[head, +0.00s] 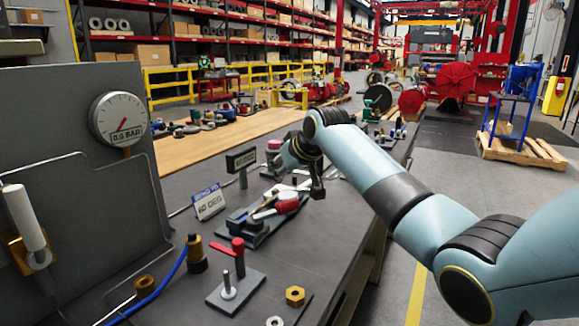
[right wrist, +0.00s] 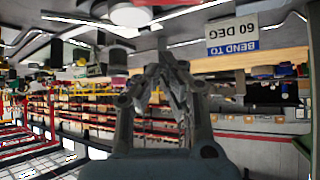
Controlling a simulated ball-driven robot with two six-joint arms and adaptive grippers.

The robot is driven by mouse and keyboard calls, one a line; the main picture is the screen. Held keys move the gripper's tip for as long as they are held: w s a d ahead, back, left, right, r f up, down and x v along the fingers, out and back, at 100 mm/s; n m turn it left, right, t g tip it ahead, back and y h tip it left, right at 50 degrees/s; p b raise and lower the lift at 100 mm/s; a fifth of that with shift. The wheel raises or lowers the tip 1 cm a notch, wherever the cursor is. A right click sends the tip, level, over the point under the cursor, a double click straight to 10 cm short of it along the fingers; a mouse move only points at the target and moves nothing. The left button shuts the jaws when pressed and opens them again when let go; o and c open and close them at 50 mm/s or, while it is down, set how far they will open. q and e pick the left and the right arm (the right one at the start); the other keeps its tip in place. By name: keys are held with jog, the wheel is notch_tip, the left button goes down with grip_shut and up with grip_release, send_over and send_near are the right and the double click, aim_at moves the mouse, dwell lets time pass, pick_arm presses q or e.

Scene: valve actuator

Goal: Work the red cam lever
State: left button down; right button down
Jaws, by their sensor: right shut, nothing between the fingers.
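I cannot tell for sure which is the cam lever. My right gripper (head: 317,190) is above the bench behind and right of the upright lever, apart from it. In the right wrist view its fingers (right wrist: 158,75) are shut and empty. My left gripper is not in view.
A "60 DEG" sign (head: 209,203) and a dark sign (head: 241,160) stand behind the fixtures. A grey panel with a gauge (head: 119,118) rises at left. The bench edge runs at right.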

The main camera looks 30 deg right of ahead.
aim_at(273, 212)
jog(key=f, duration=0.1)
jog(key=s+f, duration=0.1)
jog(key=f+p, duration=0.1)
jog(key=shift+s+f, duration=0.25)
jog(key=shift+s, duration=0.1)
